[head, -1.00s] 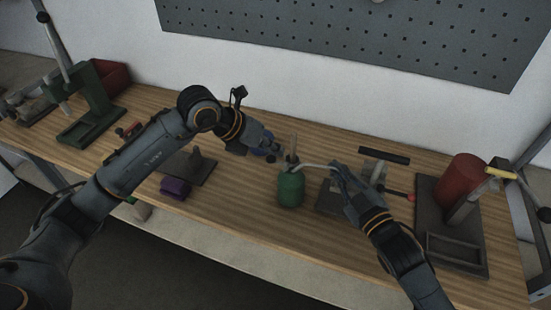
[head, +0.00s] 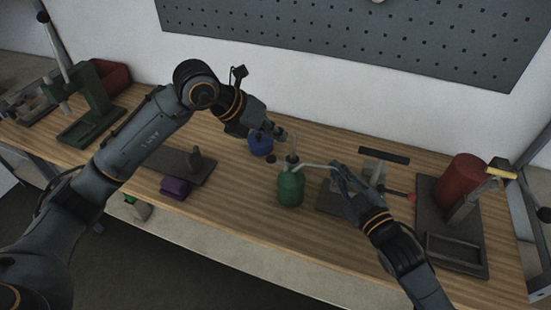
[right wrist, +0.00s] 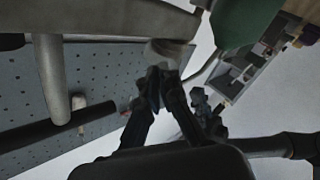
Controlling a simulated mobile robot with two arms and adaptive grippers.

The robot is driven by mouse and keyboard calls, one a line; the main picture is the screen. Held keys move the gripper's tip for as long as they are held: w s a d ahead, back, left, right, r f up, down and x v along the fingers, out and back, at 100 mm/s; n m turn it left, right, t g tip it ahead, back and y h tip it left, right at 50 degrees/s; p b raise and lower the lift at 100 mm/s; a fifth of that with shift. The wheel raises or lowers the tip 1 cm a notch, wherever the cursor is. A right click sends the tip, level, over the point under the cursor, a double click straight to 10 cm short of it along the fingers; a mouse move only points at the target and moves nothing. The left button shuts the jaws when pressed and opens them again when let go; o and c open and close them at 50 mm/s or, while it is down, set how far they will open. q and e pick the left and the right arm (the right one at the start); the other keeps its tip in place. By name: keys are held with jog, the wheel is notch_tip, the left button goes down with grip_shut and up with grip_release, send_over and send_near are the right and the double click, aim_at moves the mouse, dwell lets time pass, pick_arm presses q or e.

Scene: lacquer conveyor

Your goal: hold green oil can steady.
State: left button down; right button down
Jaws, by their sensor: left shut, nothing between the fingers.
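The green oil can (head: 291,188) stands upright on the wooden bench, with its pale spout (head: 316,166) pointing right. My right gripper (head: 336,171) is at the end of that spout. In the right wrist view, the fingers (right wrist: 163,82) come together where the spout meets them, and part of the green can (right wrist: 242,18) shows at the top. My left gripper (head: 280,134) is shut and empty, above and behind the green can's top, apart from its body. A blue can (head: 260,144) stands just behind it, partly hidden by my left gripper.
A purple block (head: 175,187) lies by a dark plate at the bench's front left. A dark block (head: 330,198) sits right of the green can. A red cylinder (head: 462,180) stands on a grey fixture at right. A green press (head: 92,105) stands at left.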

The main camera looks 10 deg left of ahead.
dwell(0.4)
jog(key=c, duration=1.4)
grip_release()
jog(key=shift+c, duration=0.2)
